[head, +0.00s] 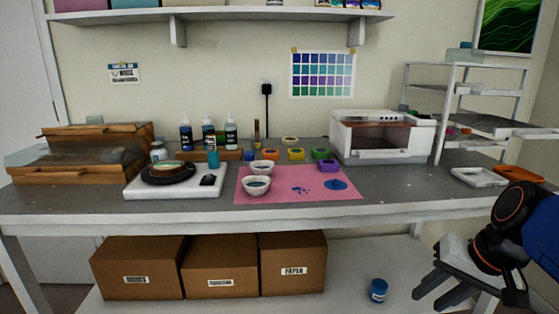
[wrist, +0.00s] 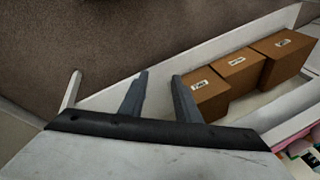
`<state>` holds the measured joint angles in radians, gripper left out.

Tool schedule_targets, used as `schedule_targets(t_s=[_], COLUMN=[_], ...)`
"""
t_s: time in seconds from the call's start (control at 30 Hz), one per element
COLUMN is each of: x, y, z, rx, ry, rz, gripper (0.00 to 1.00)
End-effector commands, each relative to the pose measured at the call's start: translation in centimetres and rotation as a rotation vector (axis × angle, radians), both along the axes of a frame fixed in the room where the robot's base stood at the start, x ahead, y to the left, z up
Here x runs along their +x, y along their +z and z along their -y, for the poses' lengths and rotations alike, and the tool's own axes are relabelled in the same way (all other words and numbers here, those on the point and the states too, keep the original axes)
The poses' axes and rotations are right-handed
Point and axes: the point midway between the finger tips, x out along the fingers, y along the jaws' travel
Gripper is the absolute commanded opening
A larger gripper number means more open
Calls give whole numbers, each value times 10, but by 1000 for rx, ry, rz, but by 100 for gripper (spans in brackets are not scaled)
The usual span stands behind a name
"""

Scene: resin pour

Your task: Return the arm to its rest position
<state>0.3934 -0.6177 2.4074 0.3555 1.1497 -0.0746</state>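My gripper (head: 437,292) is at the lower right of the head view, in front of the workbench and below the level of its top. Its two fingers point down and to the left and stand apart. In the wrist view the fingers of my gripper (wrist: 158,85) are spread with a clear gap and nothing between them. The dark blue and black arm (head: 510,220) rises behind it at the right edge of the head view.
The workbench (head: 420,190) holds a pink mat (head: 300,195) with bowls, a white scale (head: 135,188), bottles and a white oven-like box (head: 375,138). Cardboard boxes (head: 215,262) and a blue jar (head: 377,291) stand on the lower shelf. A tiered rack (head: 437,125) stands at right.

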Motion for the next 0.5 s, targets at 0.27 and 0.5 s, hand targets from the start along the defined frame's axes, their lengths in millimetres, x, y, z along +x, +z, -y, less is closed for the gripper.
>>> schedule_targets(t_s=[0.27,0.5], x=[-23,-34], y=[-22,-33], z=[-15,-19], rx=[-187,-317], ry=[182,311], rz=[41,102], gripper=[30,30])
